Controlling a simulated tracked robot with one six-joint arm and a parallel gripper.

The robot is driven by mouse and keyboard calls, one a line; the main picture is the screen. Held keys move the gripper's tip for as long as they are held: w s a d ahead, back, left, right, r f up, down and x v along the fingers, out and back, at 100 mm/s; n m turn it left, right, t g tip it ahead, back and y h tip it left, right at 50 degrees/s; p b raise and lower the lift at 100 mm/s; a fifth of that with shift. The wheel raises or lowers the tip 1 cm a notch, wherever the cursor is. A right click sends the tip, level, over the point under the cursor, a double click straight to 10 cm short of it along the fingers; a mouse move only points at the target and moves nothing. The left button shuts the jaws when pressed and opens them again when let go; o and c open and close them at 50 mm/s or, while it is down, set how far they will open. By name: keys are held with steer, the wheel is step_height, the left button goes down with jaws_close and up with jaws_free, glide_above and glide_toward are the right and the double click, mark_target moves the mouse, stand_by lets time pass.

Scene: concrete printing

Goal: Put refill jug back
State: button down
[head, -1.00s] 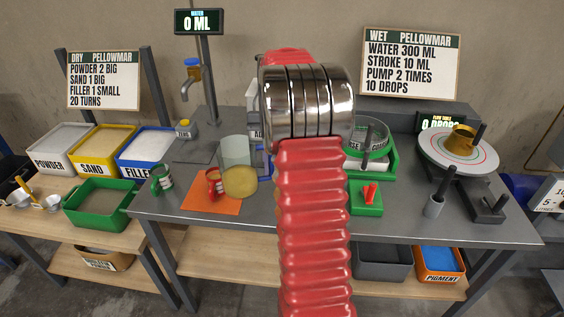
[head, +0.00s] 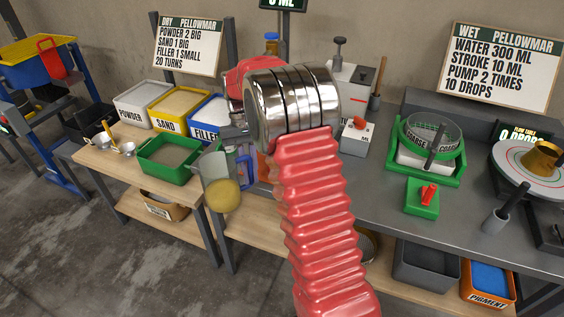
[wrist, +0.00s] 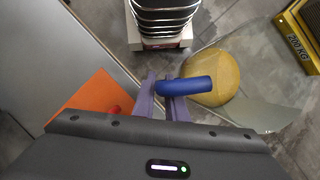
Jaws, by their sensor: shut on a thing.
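The refill jug (head: 221,178) is clear, with a yellowish fill in its lower part and a blue handle. In the head view it hangs in front of the gap between the wooden bench and the grey table, just right of the green tub. In the wrist view its blue handle (wrist: 190,86) lies between the purple fingers of my gripper (wrist: 163,90), which is shut on it. The yellow fill shows beyond the handle. My red arm hides part of the grey table in the head view.
The green tub (head: 170,160) stands close to the jug, with powder (head: 143,104), sand (head: 178,108) and filler bins behind. An orange mat (wrist: 82,103) shows in the wrist view. A yellow 200 kg item (wrist: 300,38) is at its upper right. Floor (head: 110,240) is open at front left.

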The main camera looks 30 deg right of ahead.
steer(key=a+f+n, duration=0.1)
steer(key=a, duration=0.2)
steer(key=w+a+f, duration=0.1)
steer(key=a, duration=0.2)
steer(key=a+f+n+h, duration=0.1)
steer(key=a, duration=0.2)
steer(key=shift+w+a+n, duration=0.25)
steer(key=shift+a+n, duration=0.05)
steer(key=shift+s, duration=0.15)
